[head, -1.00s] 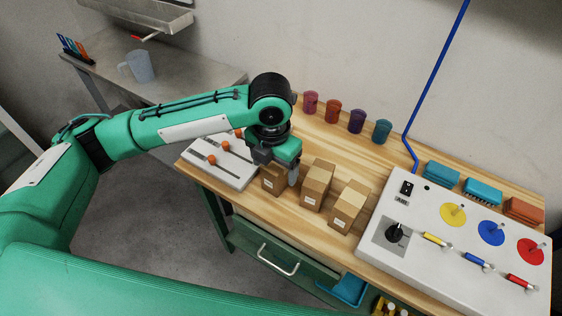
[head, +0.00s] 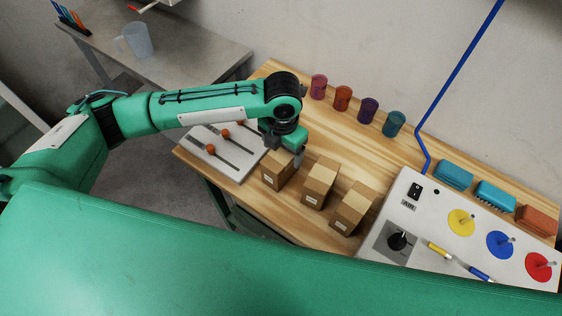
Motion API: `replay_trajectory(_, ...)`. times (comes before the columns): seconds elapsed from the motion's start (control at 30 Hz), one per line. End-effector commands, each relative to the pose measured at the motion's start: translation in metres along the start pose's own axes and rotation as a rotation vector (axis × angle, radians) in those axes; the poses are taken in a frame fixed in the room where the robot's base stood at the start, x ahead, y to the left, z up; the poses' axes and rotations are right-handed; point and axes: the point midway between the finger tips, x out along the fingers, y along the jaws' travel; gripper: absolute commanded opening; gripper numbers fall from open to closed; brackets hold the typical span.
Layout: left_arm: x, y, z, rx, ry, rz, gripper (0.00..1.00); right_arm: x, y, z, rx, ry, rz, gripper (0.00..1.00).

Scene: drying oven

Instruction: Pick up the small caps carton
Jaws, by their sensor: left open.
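Three brown cardboard cartons stand in a row on the wooden bench: a left carton (head: 276,172), a middle carton (head: 319,183) and a right carton (head: 351,208). Each has a small white label on its front, too small to read, so I cannot tell by print which is the caps carton; the left one looks smallest. My left gripper (head: 285,150) is open and points down over the back of the left carton, with one finger by its back right corner. The gripper partly hides that carton's top. I cannot tell whether they touch. My right gripper is not in view.
A white slotted panel with orange knobs (head: 211,149) lies left of the cartons. Several coloured cups (head: 343,98) stand along the back. A white control panel (head: 414,226) with discs fills the right. Bare wood (head: 350,150) lies between cups and cartons.

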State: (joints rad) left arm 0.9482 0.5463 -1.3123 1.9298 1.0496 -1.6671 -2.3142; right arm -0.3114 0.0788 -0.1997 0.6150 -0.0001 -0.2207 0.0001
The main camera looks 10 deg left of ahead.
Motion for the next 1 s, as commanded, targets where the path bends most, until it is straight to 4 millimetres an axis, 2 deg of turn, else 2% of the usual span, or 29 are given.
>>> replay_trajectory(0.27, 0.021, -0.002, -0.006, 0.001, 0.003, -0.001, 0.78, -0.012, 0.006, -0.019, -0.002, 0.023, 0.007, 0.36)
replay_trajectory(0.5, 0.054, -0.003, -0.009, 0.000, 0.001, -0.001, 0.78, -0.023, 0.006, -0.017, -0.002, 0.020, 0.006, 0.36)
replay_trajectory(0.8, 0.060, -0.002, -0.009, 0.002, -0.002, 0.001, 0.78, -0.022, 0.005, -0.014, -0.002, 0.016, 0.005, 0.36)
replay_trajectory(1.0, 0.059, -0.002, -0.009, 0.001, -0.002, 0.001, 0.39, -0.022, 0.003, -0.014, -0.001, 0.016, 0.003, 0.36)
